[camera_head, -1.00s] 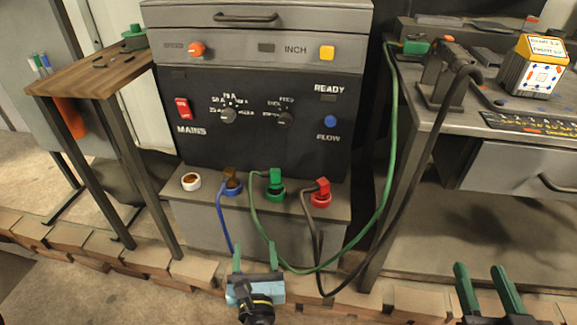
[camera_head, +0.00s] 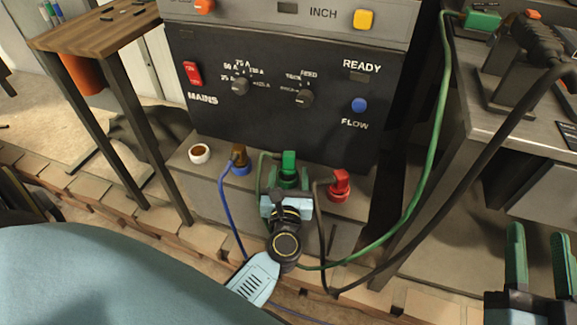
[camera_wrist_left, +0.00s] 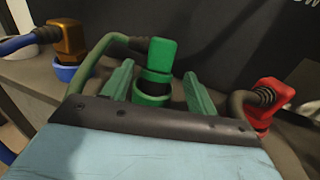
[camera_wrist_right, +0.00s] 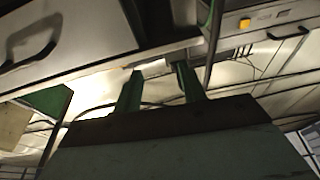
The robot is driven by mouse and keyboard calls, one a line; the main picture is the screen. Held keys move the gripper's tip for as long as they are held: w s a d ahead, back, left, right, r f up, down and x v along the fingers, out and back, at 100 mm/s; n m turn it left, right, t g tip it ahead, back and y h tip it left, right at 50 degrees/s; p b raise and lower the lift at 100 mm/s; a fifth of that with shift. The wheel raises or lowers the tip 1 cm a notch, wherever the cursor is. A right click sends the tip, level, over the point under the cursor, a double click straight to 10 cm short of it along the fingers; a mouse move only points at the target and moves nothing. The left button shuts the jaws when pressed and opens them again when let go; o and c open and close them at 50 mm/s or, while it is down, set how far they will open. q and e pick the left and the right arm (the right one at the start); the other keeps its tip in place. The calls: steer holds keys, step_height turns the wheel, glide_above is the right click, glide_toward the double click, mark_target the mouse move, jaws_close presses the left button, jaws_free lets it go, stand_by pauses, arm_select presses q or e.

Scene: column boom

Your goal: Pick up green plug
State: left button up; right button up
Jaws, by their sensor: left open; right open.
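The green plug (camera_head: 289,163) stands upright in a green socket ring (camera_head: 288,183) on the ledge at the foot of the dark machine panel. A green cable leaves its left side. My left gripper (camera_head: 288,190) is at the plug, its body partly hiding the ring. In the left wrist view the green plug (camera_wrist_left: 160,58) stands between and just beyond the two open fingers of the left gripper (camera_wrist_left: 160,85), with no clear contact visible. My right gripper (camera_head: 540,255) is open and empty at the lower right, away from the plug; its fingers also show in the right wrist view (camera_wrist_right: 158,88).
A brown plug in a blue ring (camera_head: 241,168) is left of the green plug, and a red plug (camera_head: 340,184) is close on the right. Green and black cables hang in front. A metal workbench (camera_head: 490,100) stands at right.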

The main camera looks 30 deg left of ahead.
mark_target(288, 168)
arm_select(q)
steer(key=x, duration=0.4)
steer(key=shift+w+a+r+b, duration=0.2)
steer(key=shift+a+r+b, duration=0.1)
steer(key=shift+r+b, duration=0.05)
steer(key=shift+w+a, duration=0.2)
steer(key=shift+w, duration=0.1)
arm_select(e)
steer(key=r+t, duration=0.1)
steer(key=s+r+t, duration=0.1)
steer(key=r, duration=0.1)
steer(key=shift+a, duration=0.1)
arm_select(q)
steer(key=c, duration=1.1)
steer(key=shift+c, duration=0.2)
arm_select(e)
steer(key=shift+f, duration=0.1)
